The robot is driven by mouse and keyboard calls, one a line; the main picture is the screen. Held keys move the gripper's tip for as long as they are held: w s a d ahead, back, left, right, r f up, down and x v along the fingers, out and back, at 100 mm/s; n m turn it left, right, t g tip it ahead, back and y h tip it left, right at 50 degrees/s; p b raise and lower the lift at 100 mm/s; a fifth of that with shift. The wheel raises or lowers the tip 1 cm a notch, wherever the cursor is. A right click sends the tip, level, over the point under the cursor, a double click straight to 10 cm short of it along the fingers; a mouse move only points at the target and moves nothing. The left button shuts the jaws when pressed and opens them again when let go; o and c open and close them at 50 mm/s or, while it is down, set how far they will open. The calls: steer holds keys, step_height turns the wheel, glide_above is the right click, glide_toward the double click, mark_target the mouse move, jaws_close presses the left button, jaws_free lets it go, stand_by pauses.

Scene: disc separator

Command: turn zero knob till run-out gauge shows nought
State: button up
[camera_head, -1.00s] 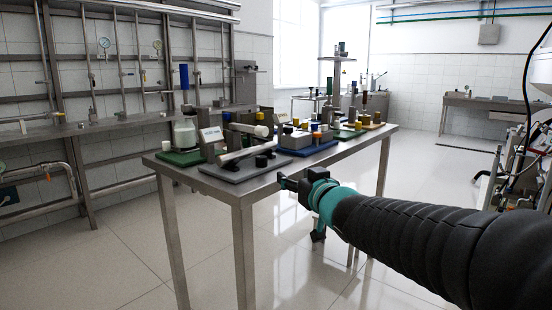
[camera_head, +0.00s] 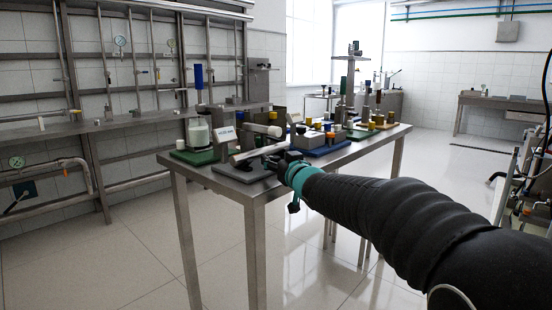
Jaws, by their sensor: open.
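My gripper (camera_head: 274,163) is small in the head view, at the near edge of the steel table, over or just in front of the right part of a grey base plate (camera_head: 236,174). Its fingers are dark and hard to make out, with nothing seen held in them. On the plate are a pale horizontal bar (camera_head: 248,153) and a small upright box with a white label (camera_head: 224,134), whose text is too small to read. I cannot tell which part is the run-out gauge. A dark round knob on the plate's right side is now hidden by my gripper.
The steel table (camera_head: 213,182) carries a green plate (camera_head: 190,157) with a white jar (camera_head: 199,134) on the left, and a blue tray (camera_head: 330,148) with several blocks behind my gripper. Tall posts stand farther back. The floor left of the table is clear.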

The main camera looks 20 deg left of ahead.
steer(key=shift+w+a, duration=0.5)
jaws_close()
steer(key=shift+w+d+r+n+g+y+p, duration=0.1)
steer(key=shift+d+r+n+g+y+p, duration=0.1)
steer(key=shift+n+g+y+p, duration=0.5)
steer(key=shift+f+n+g+y, duration=0.1)
steer(key=shift+n+g+y, duration=0.8)
steer(key=shift+g, duration=0.4)
jaws_free()
